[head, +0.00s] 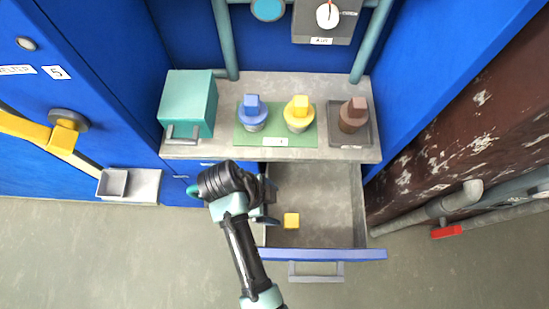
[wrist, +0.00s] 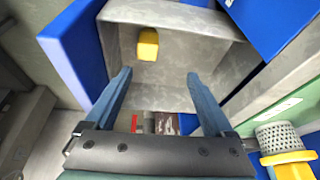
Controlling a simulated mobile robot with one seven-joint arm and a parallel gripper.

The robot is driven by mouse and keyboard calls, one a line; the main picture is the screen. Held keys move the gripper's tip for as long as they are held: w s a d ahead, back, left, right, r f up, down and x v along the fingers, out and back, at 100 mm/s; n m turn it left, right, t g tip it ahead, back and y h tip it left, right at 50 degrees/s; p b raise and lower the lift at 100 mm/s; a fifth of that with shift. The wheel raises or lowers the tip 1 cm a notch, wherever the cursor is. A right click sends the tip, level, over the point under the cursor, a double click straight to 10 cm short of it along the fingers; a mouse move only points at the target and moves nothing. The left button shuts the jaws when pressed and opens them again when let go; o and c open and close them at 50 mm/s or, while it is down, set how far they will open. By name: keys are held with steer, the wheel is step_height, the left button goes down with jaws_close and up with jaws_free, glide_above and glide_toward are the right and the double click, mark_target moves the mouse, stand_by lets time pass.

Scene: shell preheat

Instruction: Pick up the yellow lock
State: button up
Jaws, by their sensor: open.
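A small yellow block (head: 291,220), which may be the lock, lies on the floor of the open drawer (head: 335,200). It also shows in the wrist view (wrist: 148,45), ahead of and between the fingers, slightly left. A yellow-topped piece (head: 299,113) with a grey base stands upright on a green mat (head: 245,137) on the counter; in the wrist view its yellow part (wrist: 290,162) is at the lower right. My gripper (head: 271,204) is over the drawer's left side, left of the block. In the wrist view it (wrist: 157,76) is open and empty, apart from the block.
A blue-topped piece (head: 252,110) stands beside the yellow-topped one. A brown-topped piece (head: 353,115) stands in a dark tray. A teal box (head: 190,100) sits on the counter's left. The drawer's blue front (head: 330,255) and walls surround the block; bare floor lies around it.

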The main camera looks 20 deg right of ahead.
mark_target(290, 220)
steer(key=shift+m+g, duration=0.4)
steer(key=shift+g, duration=0.1)
steer(key=x, duration=0.3)
steer(key=s+b+x, duration=0.1)
steer(key=x, duration=0.4)
steer(key=shift+s+a+f, duration=0.15)
steer(key=shift+s+f, duration=0.1)
steer(key=shift+s, duration=0.05)
steer(key=shift+b+x, duration=0.9)
steer(key=shift+x, duration=2.1)
steer(key=shift+w, duration=0.1)
jaws_close()
